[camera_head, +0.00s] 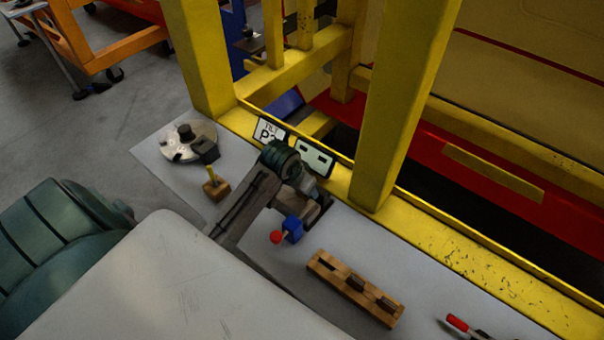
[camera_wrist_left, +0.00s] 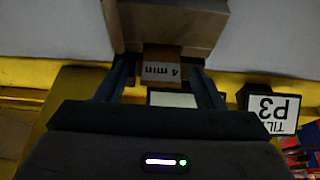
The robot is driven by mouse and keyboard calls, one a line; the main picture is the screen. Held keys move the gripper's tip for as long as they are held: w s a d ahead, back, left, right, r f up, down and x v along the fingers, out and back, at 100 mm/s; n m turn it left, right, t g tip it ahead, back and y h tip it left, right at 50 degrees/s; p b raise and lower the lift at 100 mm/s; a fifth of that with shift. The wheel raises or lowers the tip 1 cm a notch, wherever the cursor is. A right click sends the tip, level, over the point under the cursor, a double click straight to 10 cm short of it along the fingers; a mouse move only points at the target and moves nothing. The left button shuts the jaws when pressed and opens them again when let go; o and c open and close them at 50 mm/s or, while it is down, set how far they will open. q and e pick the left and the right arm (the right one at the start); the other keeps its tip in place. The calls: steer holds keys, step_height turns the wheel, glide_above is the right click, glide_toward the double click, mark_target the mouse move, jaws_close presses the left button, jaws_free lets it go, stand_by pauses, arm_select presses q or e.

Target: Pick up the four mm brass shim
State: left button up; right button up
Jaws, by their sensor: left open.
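A small brown block with an upside-down label that looks like "4 mm" (camera_wrist_left: 160,70), apparently the brass shim, shows in the left wrist view. It lies against or partly in a larger tan wooden block (camera_wrist_left: 170,22). My left gripper (camera_wrist_left: 163,85) is open, one finger on each side of the labelled block, and I cannot tell whether they touch it. In the head view my left gripper (camera_head: 312,205) is low over the grey bench, and my arm hides the shim there. My right gripper is not in view.
A yellow post (camera_head: 400,110) rises behind.

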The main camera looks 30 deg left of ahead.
arm_select(q)
steer(key=shift+a+f, duration=0.1)
steer(key=shift+f, duration=0.05)
steer(key=shift+c, duration=0.2)
steer(key=c, duration=1.1)
